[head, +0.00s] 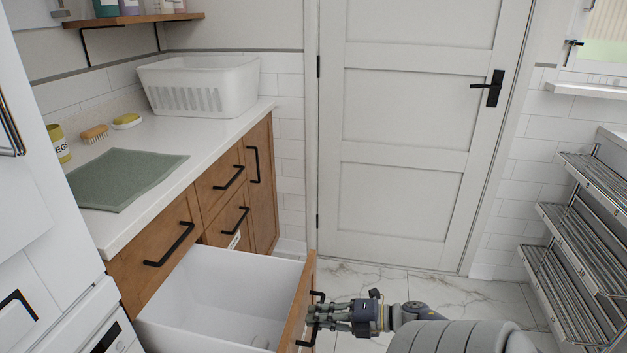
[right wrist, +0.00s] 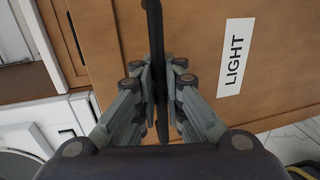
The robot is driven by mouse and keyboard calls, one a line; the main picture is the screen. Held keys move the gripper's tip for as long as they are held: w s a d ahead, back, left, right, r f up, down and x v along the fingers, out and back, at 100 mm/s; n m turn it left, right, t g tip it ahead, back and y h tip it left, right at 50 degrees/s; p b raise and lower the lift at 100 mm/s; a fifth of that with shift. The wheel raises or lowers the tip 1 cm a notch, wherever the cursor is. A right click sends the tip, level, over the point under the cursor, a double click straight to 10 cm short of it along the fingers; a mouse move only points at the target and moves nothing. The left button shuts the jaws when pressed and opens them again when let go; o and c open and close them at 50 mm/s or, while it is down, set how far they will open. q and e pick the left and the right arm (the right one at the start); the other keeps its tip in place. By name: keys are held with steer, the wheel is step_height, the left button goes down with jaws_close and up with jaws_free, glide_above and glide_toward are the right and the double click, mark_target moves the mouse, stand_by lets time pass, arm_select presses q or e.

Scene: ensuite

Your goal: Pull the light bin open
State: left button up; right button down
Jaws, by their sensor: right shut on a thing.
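The light bin is a white tub (head: 215,290) behind a wooden front (head: 296,312), standing far out from the cabinet under the counter. Something pale lies on its floor near the front. In the right wrist view, the wooden front carries a white label reading LIGHT (right wrist: 236,57). My right gripper (head: 312,318) is shut on the bin's black bar handle (right wrist: 155,30), with its fingers on both sides of the bar. My left gripper is not in view.
Wooden drawers (head: 220,184) with black handles stay shut beside the bin. The counter holds a white basket (head: 200,90), a green mat (head: 125,178), a brush and a soap dish. A closed white door (head: 405,130) stands behind. A metal rack (head: 580,250) is at right, with marble floor between.

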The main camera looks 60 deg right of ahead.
steer(key=c, duration=1.7)
jaws_free()
steer(key=v, duration=1.2)
steer(key=shift+f, duration=0.1)
